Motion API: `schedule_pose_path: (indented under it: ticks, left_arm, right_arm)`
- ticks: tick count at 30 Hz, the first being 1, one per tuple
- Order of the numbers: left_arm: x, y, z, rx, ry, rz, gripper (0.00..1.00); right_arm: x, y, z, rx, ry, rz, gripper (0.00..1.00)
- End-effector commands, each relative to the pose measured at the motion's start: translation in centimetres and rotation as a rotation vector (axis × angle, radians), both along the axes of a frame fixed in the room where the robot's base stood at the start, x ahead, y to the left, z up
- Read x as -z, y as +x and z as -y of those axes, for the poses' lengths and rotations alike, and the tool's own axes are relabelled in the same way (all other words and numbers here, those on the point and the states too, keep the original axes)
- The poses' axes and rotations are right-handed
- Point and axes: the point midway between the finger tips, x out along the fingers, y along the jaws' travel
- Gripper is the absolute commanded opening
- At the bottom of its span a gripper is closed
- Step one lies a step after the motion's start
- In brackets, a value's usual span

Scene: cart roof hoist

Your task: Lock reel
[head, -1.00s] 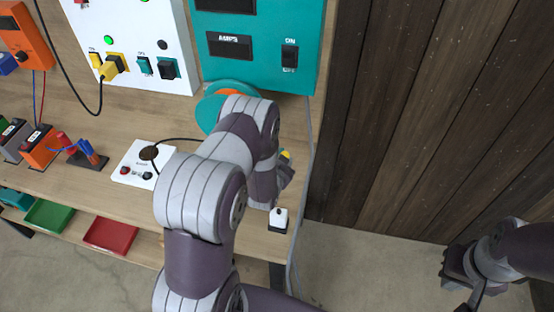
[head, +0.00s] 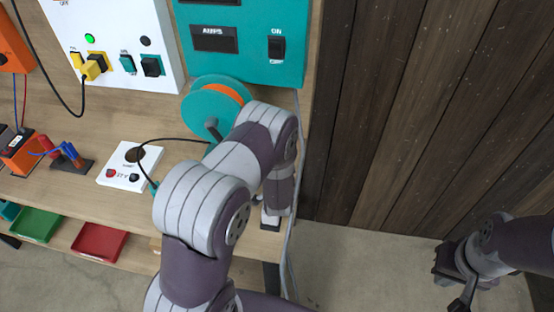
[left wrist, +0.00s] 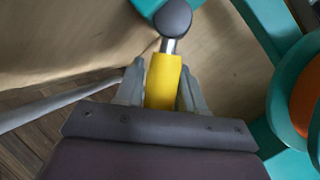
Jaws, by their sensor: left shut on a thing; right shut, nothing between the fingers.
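The teal reel (head: 208,112) with an orange core stands on the bench under the teal panel, with a dark crank handle on its face. Its teal rim also shows at the right of the left wrist view (left wrist: 277,108). In that view my left gripper (left wrist: 162,75) is shut on a yellow sleeve (left wrist: 163,88) on a steel rod with a dark round knob (left wrist: 173,18). My right gripper (head: 450,264) is shut and empty, over the floor at lower right.
A white box (head: 130,167) with buttons and a cable sits left of my left arm. Green (head: 36,224) and red trays (head: 99,242) lie on the lower shelf. A dark plank wall is at right.

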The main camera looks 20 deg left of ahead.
Motion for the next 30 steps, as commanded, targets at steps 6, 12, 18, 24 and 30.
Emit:
schedule_pose_path:
  ticks: [6,12,18,24,30]
  left_arm:
    - [0.1,-0.1,0.0,0.002,0.003,-0.006,0.0]
    - [0.1,-0.1,0.0,0.003,0.003,-0.005,0.59]
    - [0.1,0.0,0.0,0.001,0.001,-0.003,0.59]
    - [-1.6,0.0,0.0,0.002,0.002,0.001,0.59]
    - [-4.9,0.0,1.9,0.008,0.003,0.0,0.59]
  right_arm:
    - [0.0,0.0,0.0,0.0,0.0,0.0,0.0]
    - [0.0,0.0,0.0,0.0,0.0,0.0,0.0]
    - [0.0,0.0,0.0,0.0,0.0,0.0,0.0]
    - [0.3,0.0,0.0,0.0,0.0,0.0,0.0]
    - [0.9,0.0,0.0,0.0,0.0,0.0,0.0]
